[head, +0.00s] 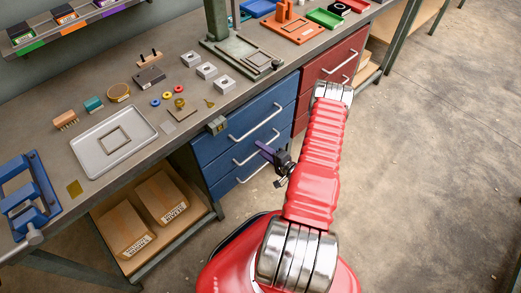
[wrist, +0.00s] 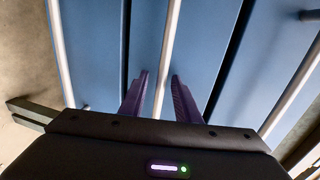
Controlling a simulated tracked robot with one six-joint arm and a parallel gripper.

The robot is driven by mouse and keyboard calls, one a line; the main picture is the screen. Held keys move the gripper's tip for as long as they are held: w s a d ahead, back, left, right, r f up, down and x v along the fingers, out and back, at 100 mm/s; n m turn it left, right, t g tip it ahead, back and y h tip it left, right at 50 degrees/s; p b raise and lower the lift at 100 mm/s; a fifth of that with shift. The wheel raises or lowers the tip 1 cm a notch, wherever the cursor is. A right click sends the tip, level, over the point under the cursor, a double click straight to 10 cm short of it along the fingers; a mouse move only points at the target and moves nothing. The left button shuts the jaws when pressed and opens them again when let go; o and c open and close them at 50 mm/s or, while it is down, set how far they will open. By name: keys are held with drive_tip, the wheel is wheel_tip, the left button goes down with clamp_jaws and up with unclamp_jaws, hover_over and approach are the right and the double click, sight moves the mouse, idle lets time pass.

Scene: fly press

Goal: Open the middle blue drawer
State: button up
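The blue drawer unit (head: 240,140) has three drawers with pale bar handles, and all their fronts look shut. My gripper (head: 261,147) is at the middle blue drawer's handle (head: 247,158) in the head view. In the wrist view, my gripper (wrist: 160,76) has its two purple fingers apart, with the middle handle (wrist: 168,50) running between them. A gap seems to show on both sides of the bar, so the fingers are not clamped on it. The middle drawer front (wrist: 200,50) lies behind. My gripper hides part of the handle in the head view.
Other drawer handles run on the left (wrist: 61,50) and right (wrist: 293,87) in the wrist view. Red drawers (head: 330,70) adjoin the blue unit. A shelf with cardboard boxes (head: 160,195) is to the left. The floor (head: 420,170) on the right is clear.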

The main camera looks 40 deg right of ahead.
drive_tip(key=shift+w, duration=0.2)
drive_tip(key=shift+c, duration=0.5)
clamp_jaws()
drive_tip(key=shift+f, duration=0.1)
drive_tip(key=shift+a, duration=0.2)
drive_tip(key=shift+s, duration=0.15)
